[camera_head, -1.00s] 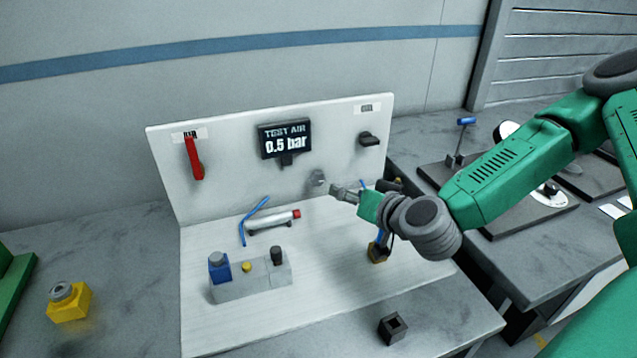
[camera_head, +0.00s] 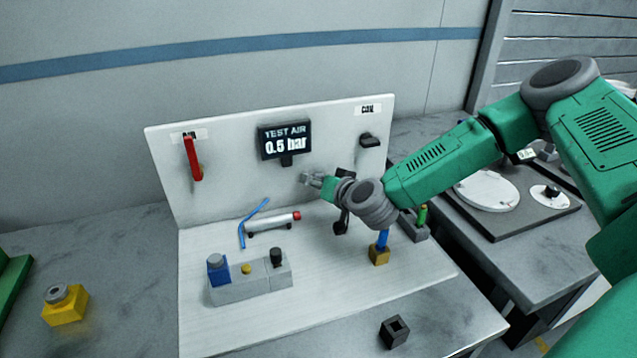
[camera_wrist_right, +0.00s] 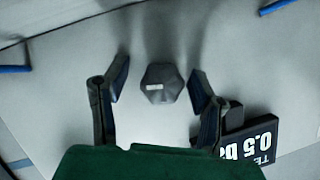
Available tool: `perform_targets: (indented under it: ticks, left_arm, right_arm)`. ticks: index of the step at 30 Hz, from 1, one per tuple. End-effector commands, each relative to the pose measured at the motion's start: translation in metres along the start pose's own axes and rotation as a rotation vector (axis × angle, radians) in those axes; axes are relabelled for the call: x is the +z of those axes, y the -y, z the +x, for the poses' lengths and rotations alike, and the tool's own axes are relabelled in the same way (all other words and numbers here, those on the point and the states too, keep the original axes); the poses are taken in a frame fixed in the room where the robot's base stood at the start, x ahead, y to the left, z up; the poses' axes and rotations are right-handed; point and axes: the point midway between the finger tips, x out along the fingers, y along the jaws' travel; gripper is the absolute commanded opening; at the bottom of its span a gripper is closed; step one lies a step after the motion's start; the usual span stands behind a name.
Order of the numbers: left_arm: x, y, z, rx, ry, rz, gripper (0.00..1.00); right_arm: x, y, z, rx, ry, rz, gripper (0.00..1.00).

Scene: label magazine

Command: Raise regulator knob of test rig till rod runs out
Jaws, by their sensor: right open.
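The regulator knob (camera_wrist_right: 163,83) is a dark grey hexagon with a small light mark, on the pale back panel of the rig (camera_head: 230,125). In the right wrist view it lies between the two spread fingers of my right gripper (camera_wrist_right: 159,84), with a gap on each side. In the head view my right gripper (camera_head: 313,180) is at the panel below the display and covers most of the knob. The display (camera_head: 285,140) reads TEST AIR 0.5 bar. A white cylinder (camera_head: 270,222) with a red end lies on the rig base; no extended rod is visible. My left gripper is not seen.
A red lever (camera_head: 193,158) hangs at the panel's left, and a black handle (camera_head: 368,140) is at its right. A grey block with a blue part (camera_head: 217,268) stands in front. A brass-based blue piece (camera_head: 379,250) stands below my right forearm.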

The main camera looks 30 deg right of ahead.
Motion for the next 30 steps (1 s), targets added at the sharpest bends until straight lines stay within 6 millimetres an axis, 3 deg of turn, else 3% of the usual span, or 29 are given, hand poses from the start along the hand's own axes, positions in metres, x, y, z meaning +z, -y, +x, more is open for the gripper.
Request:
perform_targets:
  ticks: [6, 10, 11, 17, 24, 30]
  left_arm:
    - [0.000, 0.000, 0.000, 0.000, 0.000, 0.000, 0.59]
    - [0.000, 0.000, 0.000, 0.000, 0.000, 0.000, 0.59]
    - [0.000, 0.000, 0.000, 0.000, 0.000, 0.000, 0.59]
    - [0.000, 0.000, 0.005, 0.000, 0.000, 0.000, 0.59]
    - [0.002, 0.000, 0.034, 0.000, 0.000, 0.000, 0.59]
    - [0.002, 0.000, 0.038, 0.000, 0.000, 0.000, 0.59]
  right_arm:
    - [0.000, 0.001, 0.000, 0.000, 0.001, 0.000, 0.52]
    - [0.000, 0.001, 0.000, 0.000, 0.001, -0.001, 0.07]
    - [0.000, 0.000, 0.000, 0.000, 0.001, -0.001, 0.03]
    - [0.001, -0.001, 0.001, -0.010, -0.001, 0.024, 0.03]
    - [0.003, -0.004, 0.002, -0.083, -0.002, 0.203, 0.03]
    - [0.001, -0.002, 0.001, -0.105, 0.000, 0.261, 0.03]
